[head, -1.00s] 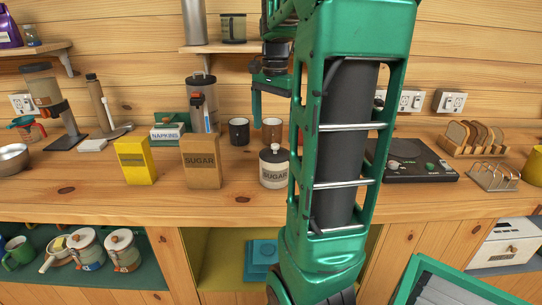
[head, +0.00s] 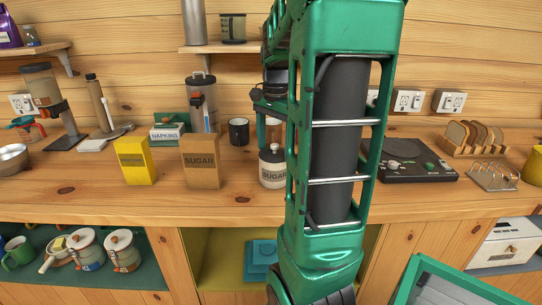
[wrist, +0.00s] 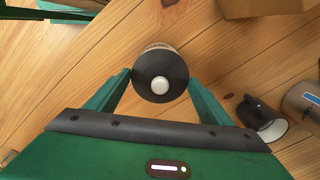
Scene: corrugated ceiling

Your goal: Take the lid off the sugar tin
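The sugar tin (head: 272,175) is a small pale canister marked SUGAR, upright on the wooden counter. Its dark round lid with a pale knob is on it. My arm covers the tin's right side in the head view. In the wrist view I look down on the dark lid (wrist: 148,90) and its white knob. My gripper (wrist: 161,76) is open, with one green finger on each side of the lid. I cannot tell whether the fingertips touch it. In the head view the gripper is above the tin, partly hidden by my arm.
A brown SUGAR packet (head: 201,162) and a yellow packet (head: 135,161) stand left of the tin. A dark mug (head: 239,131) and a brown mug (head: 274,131) are behind it. A black scale-like appliance (head: 416,165) lies to the right. The counter's front strip is clear.

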